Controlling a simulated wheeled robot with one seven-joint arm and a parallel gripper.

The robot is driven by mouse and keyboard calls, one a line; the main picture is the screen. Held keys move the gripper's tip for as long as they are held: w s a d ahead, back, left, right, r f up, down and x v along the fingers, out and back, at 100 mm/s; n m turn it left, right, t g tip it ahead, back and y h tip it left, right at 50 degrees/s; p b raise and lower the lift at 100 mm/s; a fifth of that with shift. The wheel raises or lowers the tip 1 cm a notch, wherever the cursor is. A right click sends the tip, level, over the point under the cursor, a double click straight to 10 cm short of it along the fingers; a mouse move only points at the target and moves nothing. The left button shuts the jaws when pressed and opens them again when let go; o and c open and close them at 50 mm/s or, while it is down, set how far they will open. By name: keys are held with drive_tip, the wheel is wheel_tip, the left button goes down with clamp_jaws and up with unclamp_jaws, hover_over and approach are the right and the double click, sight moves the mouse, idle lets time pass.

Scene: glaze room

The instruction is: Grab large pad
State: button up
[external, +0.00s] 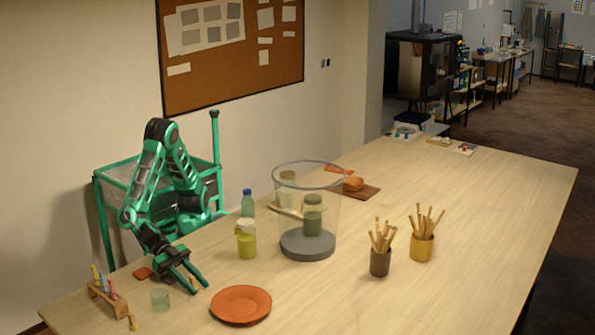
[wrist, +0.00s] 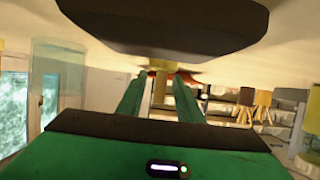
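My gripper (external: 200,288) is low over the near left part of the table, its two green fingers apart. In the wrist view the fingers (wrist: 158,85) also stand apart. A narrow tan, upright piece (wrist: 160,90) shows between them, with gaps on both sides. In the external view a small tan piece (external: 193,283) shows by the fingers, partly hidden. A flat orange-red piece (external: 143,273) lies on the table left of my gripper. Another flat orange-red piece (external: 338,169) lies farther back. I cannot tell which of these is the large pad.
An orange plate (external: 240,304) lies just right of my gripper. A yellow-green jar (external: 246,240), a large clear cylinder (external: 308,220) and brush cups (external: 421,246) stand farther right. The right front is clear.

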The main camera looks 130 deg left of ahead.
drive_tip(key=x, duration=0.2)
drive_tip(key=shift+w+f, duration=0.15)
drive_tip(key=shift+w, duration=0.1)
clamp_jaws()
